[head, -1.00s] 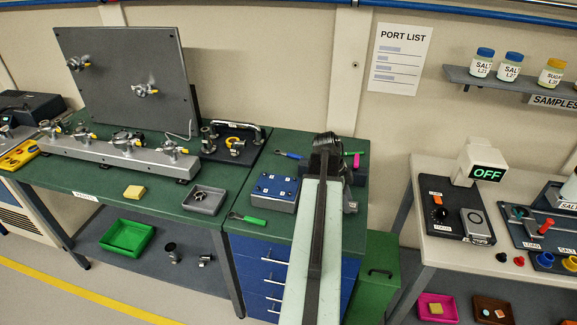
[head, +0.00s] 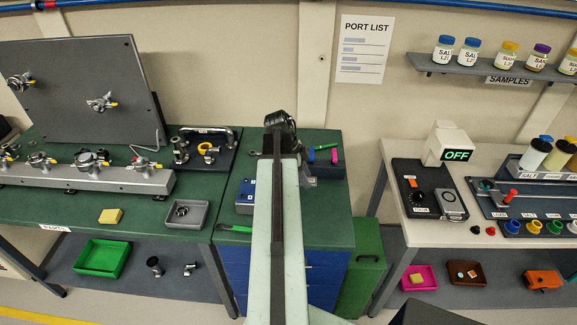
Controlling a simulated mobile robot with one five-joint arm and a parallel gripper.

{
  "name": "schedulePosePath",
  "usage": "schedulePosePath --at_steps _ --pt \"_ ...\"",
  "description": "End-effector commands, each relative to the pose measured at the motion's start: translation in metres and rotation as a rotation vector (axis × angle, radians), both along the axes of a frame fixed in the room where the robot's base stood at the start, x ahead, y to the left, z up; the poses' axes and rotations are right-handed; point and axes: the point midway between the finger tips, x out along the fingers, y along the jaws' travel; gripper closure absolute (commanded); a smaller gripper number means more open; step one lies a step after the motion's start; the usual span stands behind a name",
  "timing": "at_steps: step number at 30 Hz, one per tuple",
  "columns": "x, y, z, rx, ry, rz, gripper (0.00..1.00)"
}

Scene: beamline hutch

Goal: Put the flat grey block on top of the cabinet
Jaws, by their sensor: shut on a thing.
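My arm reaches away from me over a green-topped bench with blue drawers. My gripper (head: 308,178) is mostly hidden behind the arm's far end, with only a small grey part showing at its right side. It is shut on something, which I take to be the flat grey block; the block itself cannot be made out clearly. A green cabinet (head: 364,268) with a dark handle stands low, right of the blue drawers (head: 330,275). Its top is partly visible.
A white table (head: 400,160) with instruments stands right; a sample shelf (head: 500,75) hangs above.

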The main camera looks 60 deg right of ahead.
Motion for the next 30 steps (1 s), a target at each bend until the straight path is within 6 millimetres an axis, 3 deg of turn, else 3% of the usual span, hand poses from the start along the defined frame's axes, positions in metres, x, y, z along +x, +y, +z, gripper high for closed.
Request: schedulePosePath --at_steps 1,5,10,17,23,30 --pt "0.0 -0.001 0.027 0.0 0.0 0.002 1.0" --pt "0.0 -0.002 0.032 0.0 0.0 0.007 1.0" --pt "0.0 -0.002 0.012 0.0 0.0 0.007 1.0" --pt "-0.001 -0.002 -0.036 -0.001 0.0 0.006 1.0" --pt "-0.001 -0.002 -0.038 -0.001 0.0 0.006 1.0" --pt "-0.001 -0.002 -0.075 -0.001 0.0 0.005 1.0"
